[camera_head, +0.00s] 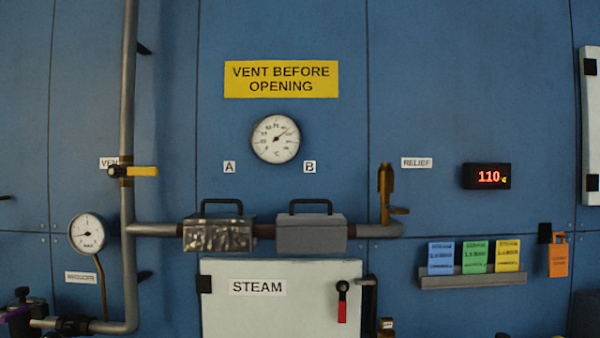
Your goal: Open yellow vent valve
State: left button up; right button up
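The yellow vent valve handle (143,171) sits on the vertical grey pipe (129,60) in the left part of the head view. The handle lies level, pointing right from the brass valve body, across the line of the pipe. It has a dark tip at its right end. Neither of my grippers shows in this view, and nothing touches the handle.
Two box-like covers with black handles, one crinkled silver (218,237) and one grey (311,237), sit on the horizontal pipe. A pressure gauge (89,233) is below left. The wall around the yellow handle is mostly clear.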

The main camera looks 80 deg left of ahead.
aim_at(114, 171)
jog(key=u, duration=3)
